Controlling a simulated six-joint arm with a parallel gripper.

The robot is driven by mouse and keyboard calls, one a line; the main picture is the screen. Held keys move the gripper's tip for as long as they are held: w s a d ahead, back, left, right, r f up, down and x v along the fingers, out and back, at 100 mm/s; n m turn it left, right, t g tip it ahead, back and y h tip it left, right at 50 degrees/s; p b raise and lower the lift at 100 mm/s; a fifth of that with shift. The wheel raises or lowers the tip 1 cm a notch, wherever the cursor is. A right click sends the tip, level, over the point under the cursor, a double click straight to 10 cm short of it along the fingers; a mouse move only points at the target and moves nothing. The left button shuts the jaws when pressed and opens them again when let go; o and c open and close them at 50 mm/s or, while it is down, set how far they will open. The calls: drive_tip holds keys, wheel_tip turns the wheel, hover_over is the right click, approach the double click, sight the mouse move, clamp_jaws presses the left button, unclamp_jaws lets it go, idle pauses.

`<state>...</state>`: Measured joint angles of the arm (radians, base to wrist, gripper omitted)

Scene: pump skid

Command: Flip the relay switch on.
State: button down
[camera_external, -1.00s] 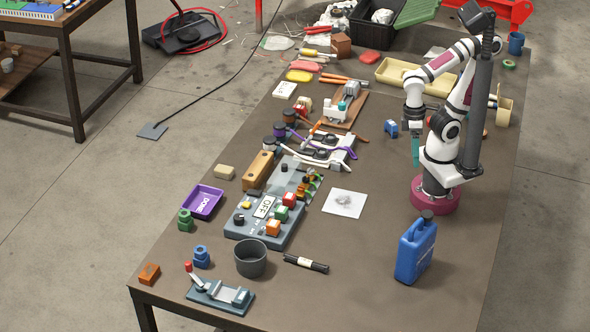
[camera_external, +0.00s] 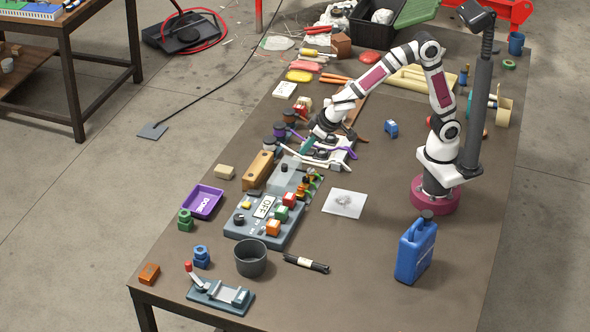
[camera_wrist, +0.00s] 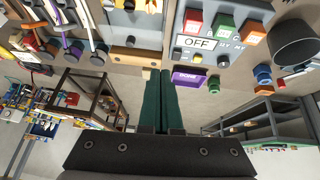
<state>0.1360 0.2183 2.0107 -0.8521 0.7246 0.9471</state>
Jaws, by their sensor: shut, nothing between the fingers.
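The grey control box (camera_external: 262,222) stands mid-table in the external view. It carries a display (camera_external: 264,207) reading OFF, a black knob, and red, green and orange buttons. In the wrist view the OFF display (camera_wrist: 199,43) is at upper right. A lever switch (camera_external: 220,294) with a red-tipped handle stands on a grey base near the front edge; its handle is raised. I cannot read which part is labelled relay. My gripper (camera_external: 306,147) is shut and empty, its teal fingers over the table near the box's far end. The fingers (camera_wrist: 156,72) also show in the wrist view.
A dark cup (camera_external: 251,259) and black marker (camera_external: 306,263) are in front. The right front has a blue jug (camera_external: 416,248).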

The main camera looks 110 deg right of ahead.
drive_tip(key=w+d+f+t, duration=0.1)
drive_tip(key=w+d+f, duration=0.1)
drive_tip(key=w, duration=0.6)
drive_tip(key=shift+d+f, duration=0.3)
drive_tip(key=shift+f, duration=0.35)
drive_tip(key=shift+f, duration=0.1)
hover_over(255, 192)
drive_tip(key=s+a, duration=0.1)
drive_tip(key=s, duration=0.1)
drive_tip(key=f, duration=0.7)
drive_tip(key=shift+w+a+f, duration=0.15)
drive_tip(key=shift+a+f, duration=0.05)
drive_tip(key=shift+f, duration=0.1)
wheel_tip(255, 192, down, 4)
drive_tip(key=shift+a+r, duration=0.1)
drive_tip(key=shift+r, duration=0.15)
drive_tip(key=shift+f, duration=0.35)
